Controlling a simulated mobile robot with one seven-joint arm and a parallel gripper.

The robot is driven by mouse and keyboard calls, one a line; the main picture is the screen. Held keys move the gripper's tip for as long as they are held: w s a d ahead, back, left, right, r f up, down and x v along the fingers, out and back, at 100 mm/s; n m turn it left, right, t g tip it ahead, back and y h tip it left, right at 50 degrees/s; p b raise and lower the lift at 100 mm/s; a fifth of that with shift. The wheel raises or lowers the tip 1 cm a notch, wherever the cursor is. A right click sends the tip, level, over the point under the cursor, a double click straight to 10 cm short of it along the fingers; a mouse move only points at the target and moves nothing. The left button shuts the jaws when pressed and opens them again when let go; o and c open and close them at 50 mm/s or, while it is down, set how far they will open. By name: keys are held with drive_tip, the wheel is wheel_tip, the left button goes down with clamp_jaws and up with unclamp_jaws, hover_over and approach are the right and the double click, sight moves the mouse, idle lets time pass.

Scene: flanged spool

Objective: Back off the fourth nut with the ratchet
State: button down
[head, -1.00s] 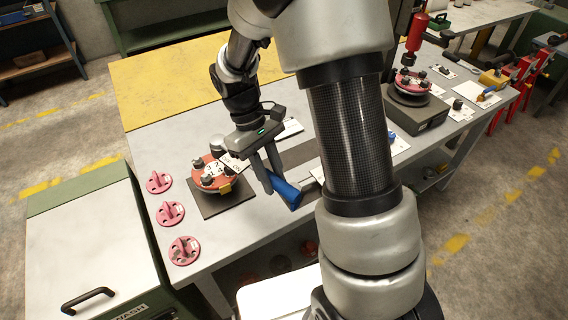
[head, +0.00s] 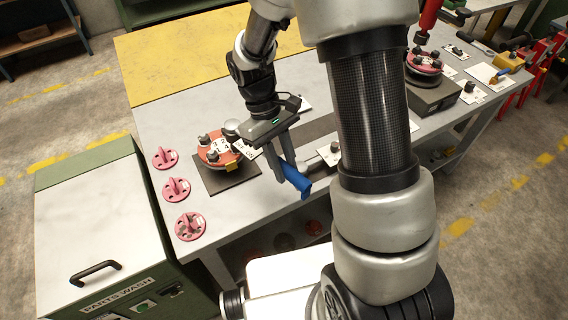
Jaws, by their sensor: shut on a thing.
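The flanged spool (head: 219,148) has a red-orange flange with several dark nuts and a white numbered face. It sits on a dark square plate (head: 211,183) at the left of the bench. My gripper (head: 283,175) points down just right of the spool, shut on a blue-handled tool, seemingly the ratchet (head: 298,181). The blue handle sticks out to the lower right, over the bench near its front edge. The tool's head is hidden by the fingers, so I cannot tell whether it touches a nut.
Several pink flanged pieces (head: 176,189) stand along the bench's left end. A parts washer (head: 90,215) stands left of the bench. A second red flanged piece (head: 424,63) sits on a grey block at the right. A white card with a dark part (head: 331,151) lies right of my gripper.

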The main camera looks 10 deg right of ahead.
drive_tip(key=shift+f, duration=0.1)
idle(0.3)
drive_tip(key=shift+f+b, duration=1.7)
drive_tip(key=shift+f, duration=0.6)
drive_tip(key=w+d+n, duration=0.2)
drive_tip(key=d, duration=0.1)
drive_tip(key=shift+w+d+t+h, duration=0.2)
drive_tip(key=shift+w+t+h, duration=0.1)
drive_tip(key=shift+w+h, duration=0.1)
drive_tip(key=w+d+n, duration=0.2)
drive_tip(key=w, duration=0.1)
drive_tip(key=shift+d+n+t+h+p, duration=0.3)
drive_tip(key=shift+d+n+p, duration=0.05)
drive_tip(key=shift+d+n, duration=0.05)
